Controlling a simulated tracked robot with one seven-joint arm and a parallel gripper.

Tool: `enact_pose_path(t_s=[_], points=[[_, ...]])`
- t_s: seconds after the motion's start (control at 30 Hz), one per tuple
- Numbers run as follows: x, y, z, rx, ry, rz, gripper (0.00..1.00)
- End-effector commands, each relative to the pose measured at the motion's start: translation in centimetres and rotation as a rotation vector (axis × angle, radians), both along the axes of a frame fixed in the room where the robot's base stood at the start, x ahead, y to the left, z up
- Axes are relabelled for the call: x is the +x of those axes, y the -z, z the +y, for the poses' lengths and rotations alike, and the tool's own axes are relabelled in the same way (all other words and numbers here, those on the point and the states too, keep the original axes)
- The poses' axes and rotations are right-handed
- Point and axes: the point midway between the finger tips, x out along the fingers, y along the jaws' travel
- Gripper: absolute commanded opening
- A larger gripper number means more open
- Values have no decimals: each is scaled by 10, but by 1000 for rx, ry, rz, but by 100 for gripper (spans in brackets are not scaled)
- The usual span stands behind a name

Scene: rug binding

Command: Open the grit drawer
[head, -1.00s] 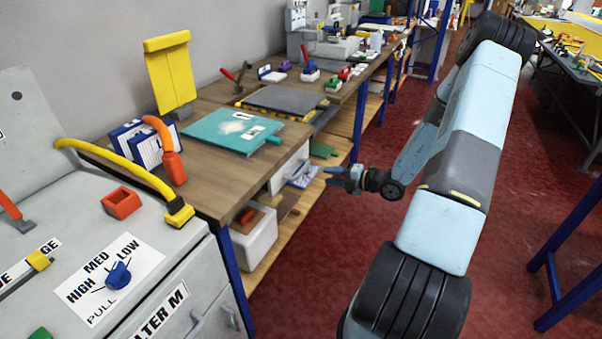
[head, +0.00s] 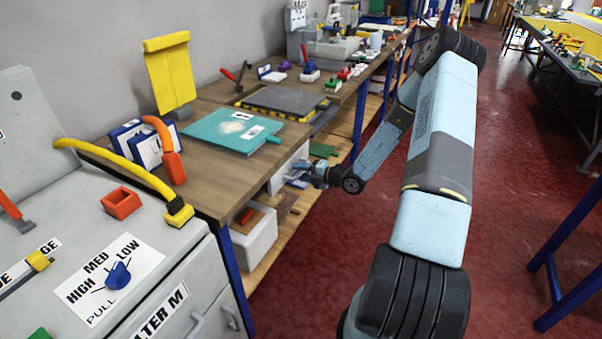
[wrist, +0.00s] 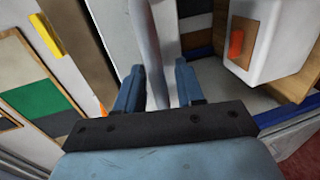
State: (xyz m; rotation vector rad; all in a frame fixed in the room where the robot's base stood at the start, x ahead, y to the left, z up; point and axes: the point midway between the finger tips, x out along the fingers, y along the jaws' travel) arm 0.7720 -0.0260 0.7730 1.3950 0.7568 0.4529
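A white drawer (head: 284,172), which I take for the grit drawer, sits under the wooden bench top in the head view. Its front shows close up in the wrist view (wrist: 112,38). A pale grey handle bar (wrist: 148,48) runs along it. My gripper (head: 297,172) is at the drawer front in the head view, hiding part of it. In the wrist view my gripper (wrist: 158,82) is open, with its blue fingers on either side of the bar. Gaps show between the fingers and the bar. The drawer looks shut.
A white bin (head: 254,240) with an orange thing in it stands on the lower shelf; it is at upper right in the wrist view (wrist: 258,70). A blue bench leg (head: 236,280) stands nearby. The red floor (head: 310,290) in front is clear.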

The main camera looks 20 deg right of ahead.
Motion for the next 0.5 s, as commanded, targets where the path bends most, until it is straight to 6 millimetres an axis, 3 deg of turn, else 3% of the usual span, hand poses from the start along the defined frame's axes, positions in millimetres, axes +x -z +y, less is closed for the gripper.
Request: enact_pose_path(t_s=[0.17, 0.5], points=[[0, 0, 0, 0, 0, 0, 38], [0, 0, 0, -1, -1, 1, 5]])
